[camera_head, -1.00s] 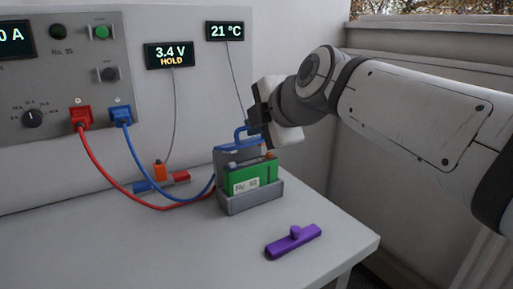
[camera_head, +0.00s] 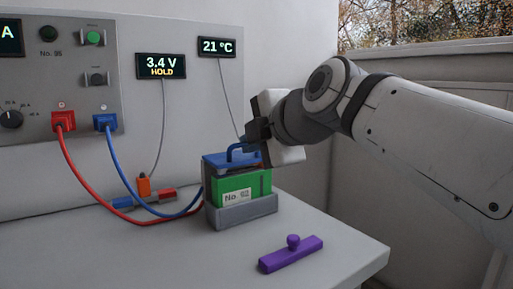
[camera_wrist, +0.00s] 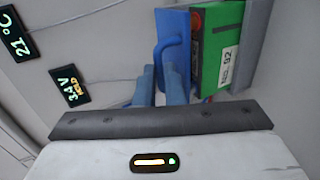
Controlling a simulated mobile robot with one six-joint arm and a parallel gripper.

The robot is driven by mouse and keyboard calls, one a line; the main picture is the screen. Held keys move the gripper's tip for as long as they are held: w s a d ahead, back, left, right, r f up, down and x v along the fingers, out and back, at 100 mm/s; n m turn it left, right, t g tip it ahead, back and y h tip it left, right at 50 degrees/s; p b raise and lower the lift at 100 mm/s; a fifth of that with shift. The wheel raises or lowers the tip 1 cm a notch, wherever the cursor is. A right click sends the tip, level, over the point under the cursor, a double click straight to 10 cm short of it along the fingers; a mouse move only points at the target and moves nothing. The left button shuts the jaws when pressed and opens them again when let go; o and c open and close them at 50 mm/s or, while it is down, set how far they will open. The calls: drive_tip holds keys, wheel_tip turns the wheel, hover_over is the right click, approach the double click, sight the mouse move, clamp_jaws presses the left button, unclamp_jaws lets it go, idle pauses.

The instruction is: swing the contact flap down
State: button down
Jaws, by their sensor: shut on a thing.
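The green battery (camera_head: 240,187), labelled No. 92, sits upright in a grey holder (camera_head: 245,212) on the bench. The blue contact flap (camera_head: 222,161) lies nearly flat across the battery's top; whether it touches the terminals cannot be told. My gripper (camera_head: 254,146) comes in from the right and is shut on the flap's blue loop handle (camera_head: 235,149). In the wrist view, the handle (camera_wrist: 166,47) runs between my two fingers (camera_wrist: 160,76), beside the flap (camera_wrist: 174,22) and the battery (camera_wrist: 218,45). The fingers are largely hidden in the head view.
A purple bar with a knob (camera_head: 291,255) lies on the bench (camera_head: 150,262) in front of the holder. Red (camera_head: 78,180) and blue (camera_head: 125,165) cables run from the panel toward the holder's left. An orange connector (camera_head: 144,186) stands behind them. The bench's front left is clear.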

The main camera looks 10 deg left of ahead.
drive_tip(key=shift+f, duration=0.7)
drive_tip(key=c, duration=1.8)
unclamp_jaws()
drive_tip(key=shift+s+d, duration=0.1)
drive_tip(key=shift+d, duration=0.05)
drive_tip(key=shift+r, duration=0.15)
wheel_tip(320, 180, up, 10)
drive_tip(key=p, duration=0.4)
drive_tip(key=shift+r+p, duration=0.15)
drive_tip(key=shift+p, duration=0.25)
